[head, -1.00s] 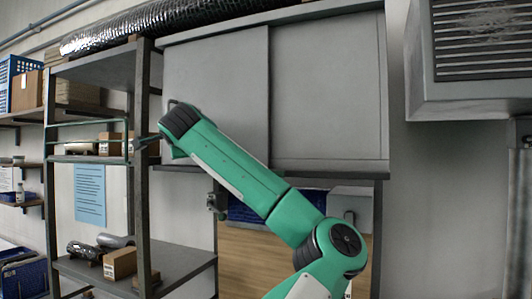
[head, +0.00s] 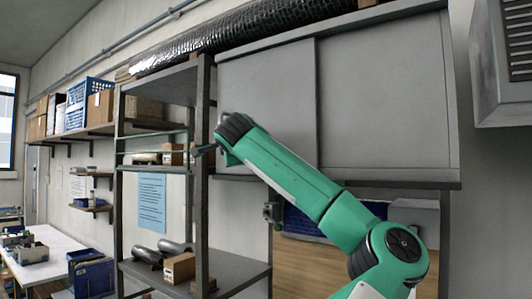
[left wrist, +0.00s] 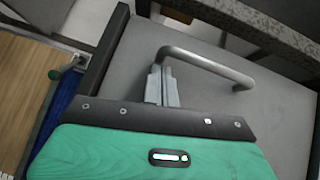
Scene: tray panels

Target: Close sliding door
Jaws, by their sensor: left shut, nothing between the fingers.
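The grey wall cabinet has two door panels. The left sliding door (head: 270,90) lies in front of the right panel (head: 385,100), and no gap into the cabinet shows from here. My left gripper (head: 206,148) points left at the cabinet's lower left, partly lost against the shelf post. In the left wrist view, my left gripper (left wrist: 162,70) is shut and empty, its tips at the lower end of the door's bar handle (left wrist: 210,62). I cannot tell whether they touch the handle. My right gripper is not in view.
A metal shelf rack (head: 205,95) stands close to the cabinet's left side, with boxes (head: 180,267) on its lower shelf. A foil duct (head: 240,38) runs above the cabinet. A grey vent unit (head: 505,65) hangs at the right.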

